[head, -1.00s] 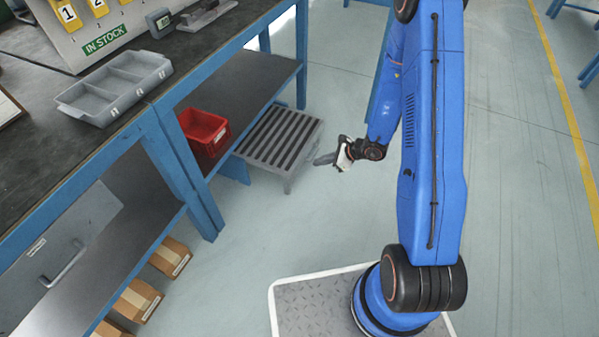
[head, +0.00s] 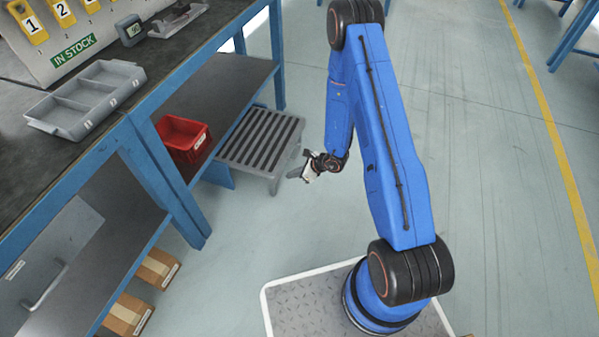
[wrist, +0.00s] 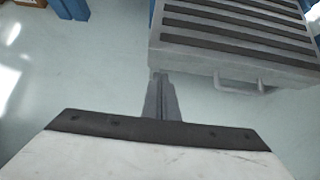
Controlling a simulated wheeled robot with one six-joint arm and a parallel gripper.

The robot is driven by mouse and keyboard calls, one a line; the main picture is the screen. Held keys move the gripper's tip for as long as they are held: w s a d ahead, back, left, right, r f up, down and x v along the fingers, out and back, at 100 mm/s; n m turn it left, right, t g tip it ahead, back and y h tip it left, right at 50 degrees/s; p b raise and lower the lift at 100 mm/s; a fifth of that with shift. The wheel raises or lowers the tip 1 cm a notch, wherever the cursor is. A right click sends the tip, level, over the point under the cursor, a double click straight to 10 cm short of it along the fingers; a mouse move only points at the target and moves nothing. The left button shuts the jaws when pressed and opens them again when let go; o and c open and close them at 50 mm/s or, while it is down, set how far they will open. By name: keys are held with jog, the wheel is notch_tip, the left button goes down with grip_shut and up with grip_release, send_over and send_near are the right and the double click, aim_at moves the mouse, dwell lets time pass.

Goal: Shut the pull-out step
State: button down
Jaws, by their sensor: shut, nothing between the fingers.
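The pull-out step (head: 262,138) is a grey slatted platform low by the floor. It sticks out from under the bench, past the lower shelf. In the wrist view the step (wrist: 235,50) fills the upper right, with a small handle (wrist: 240,84) on its near face. My gripper (head: 296,174) is at the right of the step's outer end, low over the floor. In the wrist view my gripper (wrist: 160,78) is shut and empty, its tips close to the step's near left corner. I cannot tell whether they touch.
A red bin (head: 183,138) stands on the lower shelf (head: 215,95) left of the step. A blue bench leg (head: 277,60) stands behind the step. A grey divided tray (head: 85,98) lies on the bench top. The floor (head: 450,180) to the right is clear.

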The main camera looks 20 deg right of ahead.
jog(key=w+a, duration=0.2)
jog(key=a, duration=0.1)
jog(key=shift+w+a+f, duration=0.2)
jog(key=shift+a, duration=0.05)
jog(key=shift+w+a, duration=0.1)
